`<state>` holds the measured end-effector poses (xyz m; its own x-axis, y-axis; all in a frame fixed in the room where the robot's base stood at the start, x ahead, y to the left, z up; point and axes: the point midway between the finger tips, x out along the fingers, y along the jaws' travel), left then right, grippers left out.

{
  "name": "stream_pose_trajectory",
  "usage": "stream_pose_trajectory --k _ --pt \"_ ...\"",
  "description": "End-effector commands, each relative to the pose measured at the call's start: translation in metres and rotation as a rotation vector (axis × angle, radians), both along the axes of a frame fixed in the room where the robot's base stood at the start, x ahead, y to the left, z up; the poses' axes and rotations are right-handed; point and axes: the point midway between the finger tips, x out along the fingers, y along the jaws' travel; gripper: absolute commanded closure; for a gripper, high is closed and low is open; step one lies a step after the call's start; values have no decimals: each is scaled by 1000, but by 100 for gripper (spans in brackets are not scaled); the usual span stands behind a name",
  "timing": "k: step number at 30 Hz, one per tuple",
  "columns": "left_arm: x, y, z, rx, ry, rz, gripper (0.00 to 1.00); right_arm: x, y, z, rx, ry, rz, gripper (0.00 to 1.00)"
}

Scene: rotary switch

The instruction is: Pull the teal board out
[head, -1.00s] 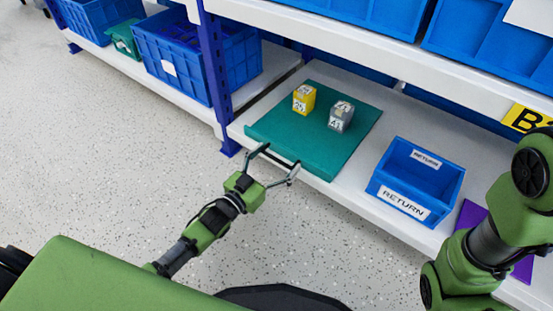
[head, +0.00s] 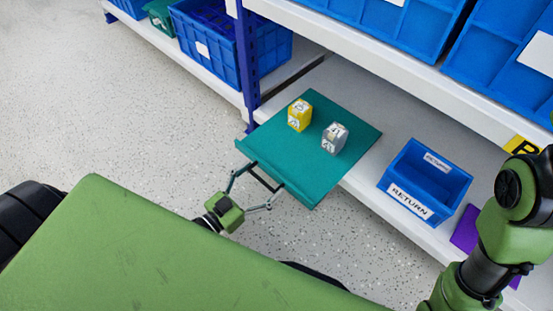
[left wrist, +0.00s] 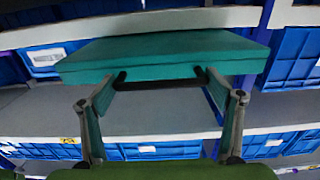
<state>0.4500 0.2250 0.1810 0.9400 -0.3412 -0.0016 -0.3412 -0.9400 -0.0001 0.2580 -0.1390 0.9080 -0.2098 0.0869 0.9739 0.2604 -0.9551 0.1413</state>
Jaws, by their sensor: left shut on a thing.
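The teal board (head: 290,165) lies flat, its rear part on the white shelf and its front part sticking out past the shelf edge over the floor. My left gripper (head: 258,178) is at the board's front edge, its fingers on the dark handle (head: 264,178). In the left wrist view, the handle (left wrist: 158,79) spans between the fingers under the board's front face (left wrist: 165,58). A yellow block (head: 300,116) and a grey block (head: 334,139) stand on the board. My right gripper is out of the picture; only that arm shows at the right.
A blue RETURN bin (head: 425,185) stands on the shelf right of the board. A purple item (head: 466,230) lies beyond it. A blue post (head: 247,62) rises at the board's left. Speckled floor (head: 110,110) is open at left.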

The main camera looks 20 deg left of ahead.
Motion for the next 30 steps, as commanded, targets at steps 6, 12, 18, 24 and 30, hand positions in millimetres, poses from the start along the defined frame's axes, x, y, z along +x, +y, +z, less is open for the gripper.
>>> stream_pose_trajectory --k 6,12,18,24,30 --pt "-32 11 1 -1 1 0 55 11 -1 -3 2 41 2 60" --pt "-43 16 1 -2 -2 -1 55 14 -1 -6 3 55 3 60" --pt "-45 16 0 -2 -2 -1 55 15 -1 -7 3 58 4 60" --pt "-45 16 0 -2 -2 -1 55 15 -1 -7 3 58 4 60" --pt "-45 16 0 -2 -2 -1 2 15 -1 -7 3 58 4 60"
